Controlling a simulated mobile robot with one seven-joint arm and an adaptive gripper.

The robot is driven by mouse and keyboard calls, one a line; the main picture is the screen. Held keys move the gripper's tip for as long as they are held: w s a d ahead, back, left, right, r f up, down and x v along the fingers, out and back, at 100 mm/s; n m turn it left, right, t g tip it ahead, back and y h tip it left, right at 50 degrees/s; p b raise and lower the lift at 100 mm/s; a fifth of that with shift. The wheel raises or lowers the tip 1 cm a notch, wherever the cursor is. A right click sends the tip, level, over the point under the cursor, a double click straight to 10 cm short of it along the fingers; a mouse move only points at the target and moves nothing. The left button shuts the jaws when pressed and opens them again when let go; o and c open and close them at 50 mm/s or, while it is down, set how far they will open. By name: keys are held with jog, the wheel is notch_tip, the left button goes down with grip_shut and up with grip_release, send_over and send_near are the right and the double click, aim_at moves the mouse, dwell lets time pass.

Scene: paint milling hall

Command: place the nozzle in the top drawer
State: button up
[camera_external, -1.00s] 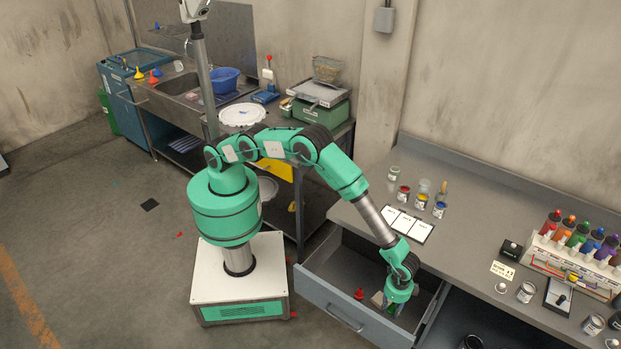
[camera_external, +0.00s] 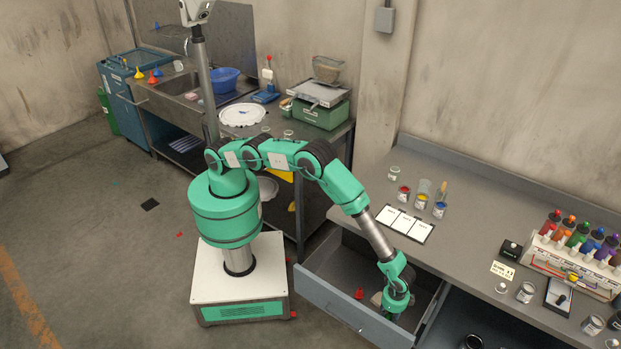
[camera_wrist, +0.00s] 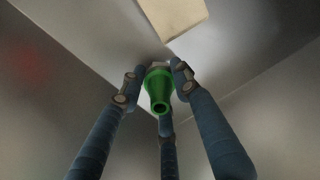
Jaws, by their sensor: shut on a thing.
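The nozzle (camera_wrist: 158,90) is a green tapered piece with a round dark hole facing the wrist camera. My gripper (camera_wrist: 157,82) has its blue fingers shut on it in the wrist view. In the external view my gripper (camera_external: 392,312) reaches down inside the open top drawer (camera_external: 335,302) of the grey bench, near its right side. The nozzle is hidden in that view. I cannot tell whether the nozzle touches the drawer floor.
A small red object (camera_external: 359,293) lies in the drawer, left of my gripper. A pale block (camera_wrist: 173,14) is close by in the wrist view. The bench top (camera_external: 455,250) above holds white cards (camera_external: 404,222), paint jars (camera_external: 421,200) and a bottle rack (camera_external: 570,262).

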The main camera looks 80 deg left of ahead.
jog(key=shift+f, duration=0.5)
jog(key=shift+f, duration=0.1)
jog(key=o, duration=1.2)
jog(key=shift+c, duration=0.2)
notch_tip(320, 180, up, 12)
jog(key=shift+r+p, duration=0.1)
jog(key=shift+p, duration=1.15)
